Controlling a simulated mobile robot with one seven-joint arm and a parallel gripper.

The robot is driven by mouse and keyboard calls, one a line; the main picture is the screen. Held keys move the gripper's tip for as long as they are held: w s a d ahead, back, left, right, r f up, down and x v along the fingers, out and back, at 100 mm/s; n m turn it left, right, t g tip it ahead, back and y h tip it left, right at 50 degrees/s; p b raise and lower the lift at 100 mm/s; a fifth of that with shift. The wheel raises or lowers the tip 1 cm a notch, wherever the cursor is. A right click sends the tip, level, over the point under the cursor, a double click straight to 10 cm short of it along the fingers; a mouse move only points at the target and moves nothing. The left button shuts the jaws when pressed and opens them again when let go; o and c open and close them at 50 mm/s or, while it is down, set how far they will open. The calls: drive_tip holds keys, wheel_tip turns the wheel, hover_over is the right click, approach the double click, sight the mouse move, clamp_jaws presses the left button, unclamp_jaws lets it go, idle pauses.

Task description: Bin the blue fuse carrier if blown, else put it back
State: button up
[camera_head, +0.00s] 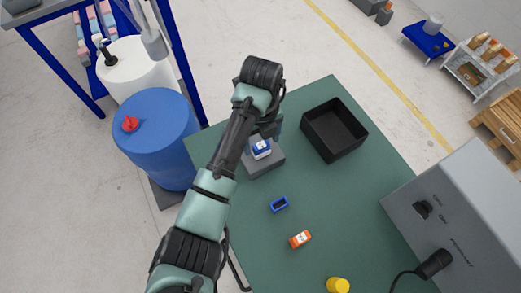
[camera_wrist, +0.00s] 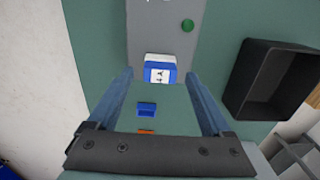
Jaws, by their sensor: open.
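The blue fuse carrier (camera_head: 261,149), with a white body and a dark-marked label, sits on a grey block (camera_head: 265,167). It also shows in the wrist view (camera_wrist: 160,71), near the edge of the grey block, whose face has a round green spot (camera_wrist: 187,25). My gripper (camera_wrist: 160,75) is open, with one finger on each side of the carrier in the picture; I cannot tell whether either touches it. An empty-looking blue holder (camera_head: 279,204) lies on the green table. A black open bin (camera_head: 316,142) stands to the right of the block and looks empty.
An orange carrier (camera_head: 300,239) and a yellow object (camera_head: 338,285) are nearer on the table (camera_head: 345,200). A large grey box (camera_head: 470,210) with a knob and a cabled plug is at the right. A blue drum (camera_head: 160,140) stands left of the table.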

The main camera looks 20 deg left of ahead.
sight(261, 145)
drive_tip(key=shift+f, duration=0.85)
drive_tip(key=shift+r, duration=0.1)
idle(0.7)
clamp_jaws()
idle(0.5)
drive_tip(key=shift+r+p, duration=0.1)
drive_tip(key=shift+p, duration=0.2)
drive_tip(key=shift+r+p, duration=2.8)
drive_tip(key=shift+r, duration=0.1)
